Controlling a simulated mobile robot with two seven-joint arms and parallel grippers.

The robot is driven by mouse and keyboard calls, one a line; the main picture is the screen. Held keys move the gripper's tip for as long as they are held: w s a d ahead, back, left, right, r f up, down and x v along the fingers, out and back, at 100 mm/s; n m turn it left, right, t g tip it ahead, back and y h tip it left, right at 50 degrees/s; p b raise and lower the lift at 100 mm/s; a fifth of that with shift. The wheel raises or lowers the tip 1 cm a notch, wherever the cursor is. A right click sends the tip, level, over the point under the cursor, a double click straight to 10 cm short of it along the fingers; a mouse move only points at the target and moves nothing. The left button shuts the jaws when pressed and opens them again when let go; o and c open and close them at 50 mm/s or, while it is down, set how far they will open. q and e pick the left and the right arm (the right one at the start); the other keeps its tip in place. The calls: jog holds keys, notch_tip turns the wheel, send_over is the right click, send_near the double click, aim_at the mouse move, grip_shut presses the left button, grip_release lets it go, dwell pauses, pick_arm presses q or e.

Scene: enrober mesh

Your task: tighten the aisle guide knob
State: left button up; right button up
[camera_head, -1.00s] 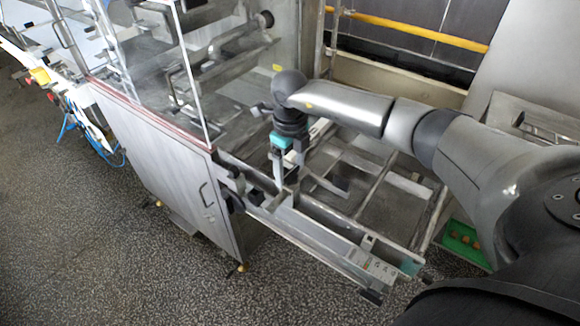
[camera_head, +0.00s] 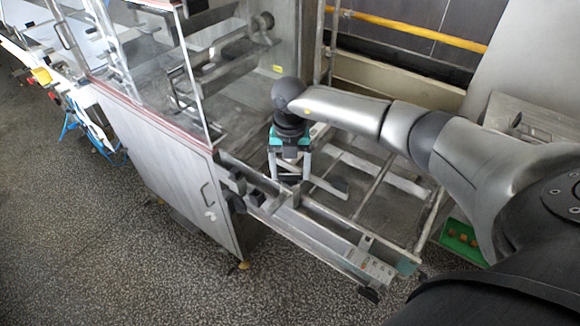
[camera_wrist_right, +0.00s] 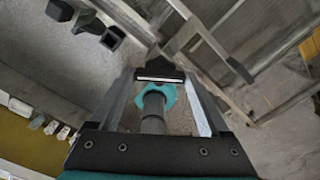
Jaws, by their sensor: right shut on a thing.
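My right gripper (camera_head: 289,180) points down over the guide frame at the machine's open end. Its two fingers stand apart on either side of a dark knob (camera_wrist_right: 160,73) with a white stripe, and are shut on it. In the right wrist view the fingertips (camera_wrist_right: 157,76) meet the knob's two ends. A teal piece on a grey stem (camera_wrist_right: 153,113) shows between the fingers; I cannot tell how it joins the knob. In the head view the knob is small and dark between the fingertips. My left gripper is not in view.
Black knobs (camera_head: 235,202) stick out at the cabinet corner, left of the gripper. A metal rail (camera_head: 325,240) runs toward the lower right. A clear guard panel (camera_head: 140,70) stands at the left. A green tray (camera_head: 447,245) with small brown pieces lies at the right.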

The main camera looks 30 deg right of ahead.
aim_at(290, 174)
jog(key=m+p, duration=0.1)
jog(key=m, duration=0.3)
jog(key=shift+r+p, duration=0.15)
jog(key=shift+p, duration=0.2)
jog(key=shift+w+m+p, duration=0.1)
jog(key=shift+m+p, duration=0.4)
jog(key=shift+m, duration=1.1)
jog(key=o, duration=1.2)
notch_tip(290, 174, up, 15)
jog(key=shift+r+b, duration=0.1)
jog(key=shift+b, duration=0.7)
